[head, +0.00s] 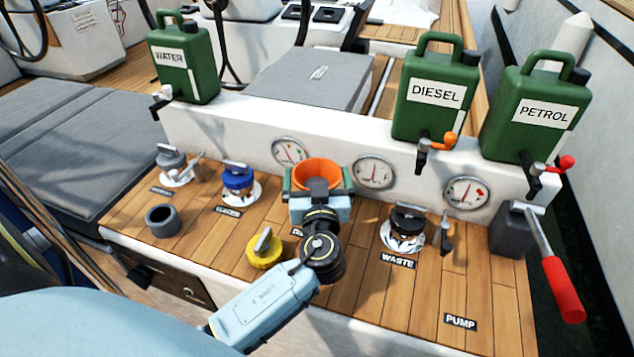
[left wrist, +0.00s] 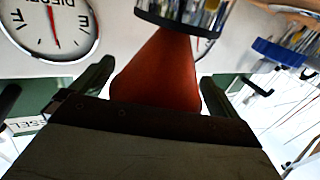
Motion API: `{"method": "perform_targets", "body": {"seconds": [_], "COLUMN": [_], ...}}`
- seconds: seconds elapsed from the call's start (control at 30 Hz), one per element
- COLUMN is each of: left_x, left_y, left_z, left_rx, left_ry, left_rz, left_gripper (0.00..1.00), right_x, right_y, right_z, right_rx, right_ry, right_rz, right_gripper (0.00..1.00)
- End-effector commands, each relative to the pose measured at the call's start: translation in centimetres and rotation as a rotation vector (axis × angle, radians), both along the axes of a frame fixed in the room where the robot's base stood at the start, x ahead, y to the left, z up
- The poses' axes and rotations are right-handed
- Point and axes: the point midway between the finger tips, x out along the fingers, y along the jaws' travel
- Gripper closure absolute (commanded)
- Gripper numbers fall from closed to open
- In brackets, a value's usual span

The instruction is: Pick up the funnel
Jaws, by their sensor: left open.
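The orange funnel (head: 317,170) stands wide mouth up at the middle of the wooden ledge, in front of the gauges. Its lower part is hidden by my left gripper (head: 318,182) in the head view. The gripper is open, with one finger on each side of the funnel. In the left wrist view, the funnel's orange-red cone (left wrist: 160,72) lies between the two spread fingers (left wrist: 157,88), with gaps on both sides. Its narrow end meets a shiny ring-shaped fitting (left wrist: 184,12). My right gripper is not in view.
A yellow cap (head: 264,250) lies left of my left wrist. A blue cap (head: 237,180), a black cap (head: 408,221) and a grey cup (head: 162,221) stand on the ledge. Green jerrycans line the raised white wall, including diesel (head: 430,115). A red-handled pump (head: 562,290) is at right.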

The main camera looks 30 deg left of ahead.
Motion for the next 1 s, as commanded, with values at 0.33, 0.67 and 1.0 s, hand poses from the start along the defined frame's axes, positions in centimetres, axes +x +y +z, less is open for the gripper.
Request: {"method": "perform_targets", "body": {"seconds": [0.33,0.67,1.0], "left_x": [0.09,0.08,0.09], "left_y": [0.06,0.04,0.04], "left_z": [-0.02,0.00,0.45], "left_rx": [-0.001,-0.001,-0.002], "left_ry": [0.000,-0.001,-0.002], "left_rz": [0.000,0.000,0.000], "left_gripper": [0.16,0.47,0.51], "right_x": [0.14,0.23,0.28], "right_y": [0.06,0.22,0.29], "right_z": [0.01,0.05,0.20], "right_rx": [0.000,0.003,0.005], "right_ry": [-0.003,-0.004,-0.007], "right_rz": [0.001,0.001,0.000], "right_gripper": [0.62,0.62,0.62]}}
